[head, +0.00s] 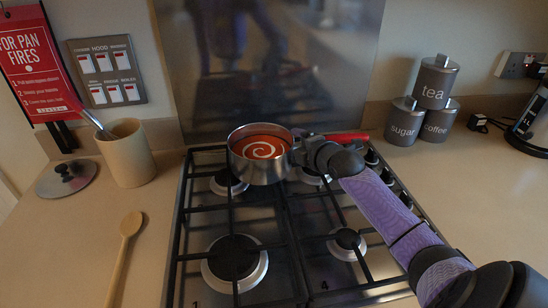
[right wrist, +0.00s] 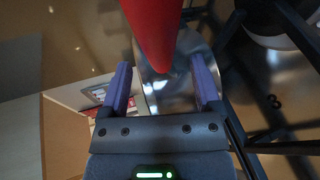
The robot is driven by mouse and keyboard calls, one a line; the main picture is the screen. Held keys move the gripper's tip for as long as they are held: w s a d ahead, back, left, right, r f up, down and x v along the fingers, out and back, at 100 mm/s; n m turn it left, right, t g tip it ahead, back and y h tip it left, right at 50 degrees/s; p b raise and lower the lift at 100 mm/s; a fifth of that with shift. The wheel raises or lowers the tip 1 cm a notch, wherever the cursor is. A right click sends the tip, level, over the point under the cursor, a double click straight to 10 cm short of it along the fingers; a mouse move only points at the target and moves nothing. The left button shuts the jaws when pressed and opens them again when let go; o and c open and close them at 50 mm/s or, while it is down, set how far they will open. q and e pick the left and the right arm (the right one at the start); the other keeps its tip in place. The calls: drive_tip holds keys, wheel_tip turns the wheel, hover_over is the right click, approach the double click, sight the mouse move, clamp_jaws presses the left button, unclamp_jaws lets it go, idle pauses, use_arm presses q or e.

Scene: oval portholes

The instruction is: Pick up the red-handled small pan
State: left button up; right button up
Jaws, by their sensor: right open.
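The small steel pan (head: 258,170) stands on a back burner of the hob, with red soup and a pale swirl inside. Its red handle (head: 347,136) points right, partly hidden behind my right gripper (head: 305,152). In the right wrist view the red handle (right wrist: 152,32) comes in from the top, and its lower end shows between the two purple fingers of my open right gripper (right wrist: 160,68). I cannot tell whether the fingers touch it. Shiny metal (right wrist: 176,92) shows beyond the fingers. My left gripper is not in view.
The gas hob (head: 290,245) has black grates and empty front burners. A wooden spoon (head: 125,245), a lid (head: 67,178) and a utensil pot (head: 127,153) are on the left counter. Canisters (head: 405,122) stand at the back right. The near right counter is clear.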

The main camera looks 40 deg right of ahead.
clamp_jaws()
idle(0.3)
idle(1.1)
